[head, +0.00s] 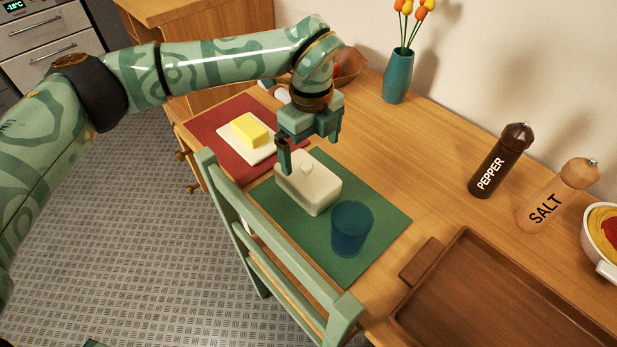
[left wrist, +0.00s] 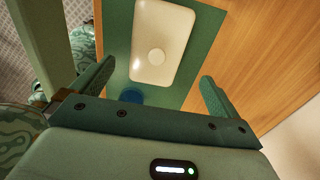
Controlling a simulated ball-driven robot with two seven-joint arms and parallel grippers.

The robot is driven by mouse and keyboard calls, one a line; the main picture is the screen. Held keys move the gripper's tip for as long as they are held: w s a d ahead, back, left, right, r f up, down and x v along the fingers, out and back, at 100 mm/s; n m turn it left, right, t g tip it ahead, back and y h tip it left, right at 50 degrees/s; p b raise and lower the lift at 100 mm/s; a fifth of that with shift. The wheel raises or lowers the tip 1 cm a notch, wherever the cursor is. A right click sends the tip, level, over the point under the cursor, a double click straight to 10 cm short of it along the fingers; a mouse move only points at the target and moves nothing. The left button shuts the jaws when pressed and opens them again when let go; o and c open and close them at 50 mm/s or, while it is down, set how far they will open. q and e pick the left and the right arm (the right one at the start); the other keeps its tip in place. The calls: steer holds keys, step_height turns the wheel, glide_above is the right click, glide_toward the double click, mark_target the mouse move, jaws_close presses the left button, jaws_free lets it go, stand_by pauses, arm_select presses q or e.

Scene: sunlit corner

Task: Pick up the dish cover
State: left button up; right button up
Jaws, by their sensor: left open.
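The dish cover (head: 318,190) is a cream, box-shaped lid with a small round knob on top. It sits on a green placemat (head: 380,222). In the left wrist view the dish cover (left wrist: 163,28) shows from above, its knob facing the camera. My left gripper (head: 301,152) is open and empty above the cover's far-left end. In the left wrist view its two fingers (left wrist: 155,88) are spread wide, with the cover beyond them and no contact visible. My right gripper is not in view.
A blue glass (head: 351,230) stands on the green mat close beside the cover. Butter (head: 249,130) on a white dish lies on a red mat. A green chair (head: 262,255) stands along the table's near edge. Pepper (head: 502,160) and salt (head: 558,196) mills and a wooden tray (head: 480,290) are to the right.

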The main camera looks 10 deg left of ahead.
mark_target(310, 165)
arm_select(q)
step_height(310, 165, down, 4)
steer(key=shift+r+b, duration=0.1)
steer(key=shift+b, duration=0.35)
steer(key=shift+f, duration=0.45)
steer(key=f+b, duration=0.2)
steer(key=f, duration=0.1)
steer(key=f+b, duration=0.1)
steer(key=shift+s+a+f, duration=0.1)
steer(key=shift+a+f, duration=0.3)
steer(key=shift+f, duration=0.25)
steer(key=shift+r, duration=0.2)
steer(key=c, duration=1.1)
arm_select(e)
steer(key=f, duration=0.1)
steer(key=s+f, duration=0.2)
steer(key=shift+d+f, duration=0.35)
arm_select(q)
steer(key=shift+r, duration=0.1)
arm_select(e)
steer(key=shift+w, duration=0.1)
